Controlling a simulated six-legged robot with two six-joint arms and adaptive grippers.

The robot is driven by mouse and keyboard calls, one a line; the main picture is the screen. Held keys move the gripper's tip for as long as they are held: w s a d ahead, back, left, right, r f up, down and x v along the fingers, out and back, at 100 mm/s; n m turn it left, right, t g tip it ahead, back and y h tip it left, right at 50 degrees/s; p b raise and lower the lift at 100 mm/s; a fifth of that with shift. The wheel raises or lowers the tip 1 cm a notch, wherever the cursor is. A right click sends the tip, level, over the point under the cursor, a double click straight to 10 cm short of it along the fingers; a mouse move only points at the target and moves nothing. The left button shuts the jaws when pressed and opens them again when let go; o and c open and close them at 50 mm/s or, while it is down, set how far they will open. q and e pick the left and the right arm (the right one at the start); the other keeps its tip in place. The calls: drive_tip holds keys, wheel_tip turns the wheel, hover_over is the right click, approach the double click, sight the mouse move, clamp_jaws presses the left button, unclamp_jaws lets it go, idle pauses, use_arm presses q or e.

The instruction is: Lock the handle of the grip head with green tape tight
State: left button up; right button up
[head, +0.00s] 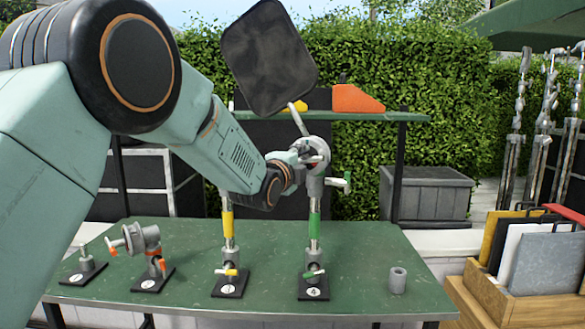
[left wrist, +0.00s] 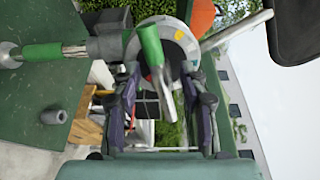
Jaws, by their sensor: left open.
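The grip head (head: 320,165) with green tape sits on top of the stand with a green band (head: 314,226), on the base marked 4. In the left wrist view, a green handle (left wrist: 151,45) with a pale metal arm shows in front of the grip head's disc (left wrist: 182,62). My left gripper (left wrist: 160,95) is open; the handle's pale arm appears in the gap between its fingers, contact unclear. In the head view, my left gripper (head: 312,155) is at the grip head and partly covers it. My right gripper is out of view.
A black flag panel (head: 268,57) rises from the grip head on a rod (head: 298,118). A yellow-banded stand (head: 228,225) stands to the left, with an orange-marked clamp (head: 140,240) further left. A grey cylinder (head: 397,280) stands on the green table (head: 365,250) at right.

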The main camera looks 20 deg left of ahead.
use_arm(q)
drive_tip(key=s, duration=1.1)
drive_tip(key=shift+s+a, duration=0.2)
drive_tip(key=shift+a, duration=0.15)
